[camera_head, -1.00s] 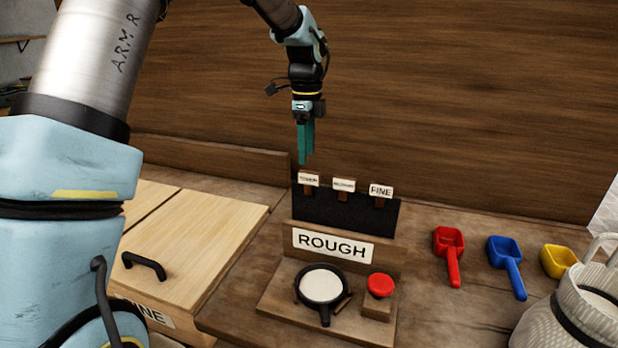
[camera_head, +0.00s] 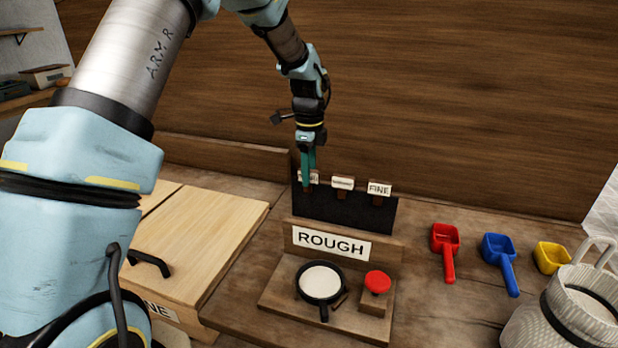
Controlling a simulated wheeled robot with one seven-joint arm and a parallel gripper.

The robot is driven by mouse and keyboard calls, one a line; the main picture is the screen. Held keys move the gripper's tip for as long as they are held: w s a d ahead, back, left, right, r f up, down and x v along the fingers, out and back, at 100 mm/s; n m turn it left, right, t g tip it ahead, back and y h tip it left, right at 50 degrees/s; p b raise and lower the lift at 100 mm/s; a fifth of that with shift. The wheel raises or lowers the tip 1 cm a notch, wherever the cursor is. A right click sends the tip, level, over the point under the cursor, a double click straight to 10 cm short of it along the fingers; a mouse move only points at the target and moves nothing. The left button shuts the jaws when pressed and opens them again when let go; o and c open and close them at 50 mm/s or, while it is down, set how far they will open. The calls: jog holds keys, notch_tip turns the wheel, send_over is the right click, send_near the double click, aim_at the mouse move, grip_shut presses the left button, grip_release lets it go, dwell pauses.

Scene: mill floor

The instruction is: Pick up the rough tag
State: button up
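Three small white tags on brown tabs stand in a row on a black rack (camera_head: 340,209) at the back of the bench. The left tag (camera_head: 314,178) is partly hidden behind my gripper and its print is too small to read. The middle tag (camera_head: 343,183) is also unreadable. The right tag (camera_head: 379,188) reads FINE. A larger white plate reading ROUGH (camera_head: 331,244) is on the wooden stand in front of the rack. My gripper (camera_head: 308,176) points down at the left tag, its teal fingers overlapping it in view. Whether they touch or grip it is unclear.
A round black-rimmed pan (camera_head: 320,282) and a red button (camera_head: 377,282) sit on the stand. Red (camera_head: 444,250), blue (camera_head: 501,262) and yellow (camera_head: 552,257) scoops lie to the right, near a ribbed jar (camera_head: 568,312). A wooden lid (camera_head: 205,245) with a black handle is left.

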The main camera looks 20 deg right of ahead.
grip_shut()
dwell(0.4)
